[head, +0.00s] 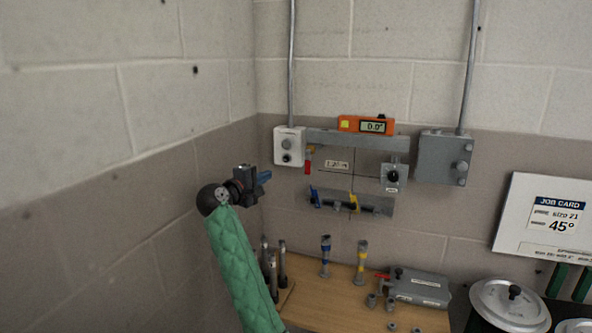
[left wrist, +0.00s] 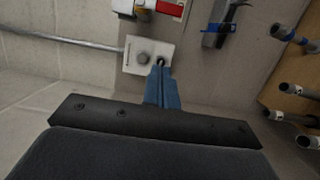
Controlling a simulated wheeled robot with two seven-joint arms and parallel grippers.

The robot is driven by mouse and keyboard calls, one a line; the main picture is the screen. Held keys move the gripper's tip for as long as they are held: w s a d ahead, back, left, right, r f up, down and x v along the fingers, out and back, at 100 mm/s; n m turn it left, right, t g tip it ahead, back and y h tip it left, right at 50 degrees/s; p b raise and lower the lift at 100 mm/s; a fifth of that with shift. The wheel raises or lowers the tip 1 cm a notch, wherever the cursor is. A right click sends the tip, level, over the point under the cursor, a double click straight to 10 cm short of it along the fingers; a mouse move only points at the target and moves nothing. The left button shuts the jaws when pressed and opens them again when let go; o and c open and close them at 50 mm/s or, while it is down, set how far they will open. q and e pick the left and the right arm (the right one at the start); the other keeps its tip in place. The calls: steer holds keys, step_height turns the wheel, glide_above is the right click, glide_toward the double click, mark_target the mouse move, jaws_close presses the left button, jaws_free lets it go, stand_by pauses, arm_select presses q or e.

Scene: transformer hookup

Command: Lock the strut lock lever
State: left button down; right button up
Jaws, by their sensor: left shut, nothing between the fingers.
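My left gripper (head: 264,177) has blue fingers and is shut and empty, in front of the wall, left of and below the white switch box (head: 289,146). In the left wrist view the shut blue fingers (left wrist: 162,86) overlap the lower edge of the white box (left wrist: 149,55). A small red lever (head: 308,166) hangs under the left end of a grey wall rail (head: 350,140); a red part also shows in the left wrist view (left wrist: 170,8). I cannot tell for certain that this is the strut lock lever. My right gripper is not in view.
An orange gauge (head: 365,125) sits on the rail. A lower strip (head: 335,203) carries blue and yellow levers. A grey box (head: 437,157) is at right. The wooden bench (head: 335,305) holds posts, fittings and a grey case (head: 419,287). The left wall is bare.

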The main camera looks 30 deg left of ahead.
mark_target(308, 162)
arm_select(q)
steer(key=w+d+b, duration=0.2)
steer(key=w+d, duration=0.2)
steer(key=w, duration=0.7)
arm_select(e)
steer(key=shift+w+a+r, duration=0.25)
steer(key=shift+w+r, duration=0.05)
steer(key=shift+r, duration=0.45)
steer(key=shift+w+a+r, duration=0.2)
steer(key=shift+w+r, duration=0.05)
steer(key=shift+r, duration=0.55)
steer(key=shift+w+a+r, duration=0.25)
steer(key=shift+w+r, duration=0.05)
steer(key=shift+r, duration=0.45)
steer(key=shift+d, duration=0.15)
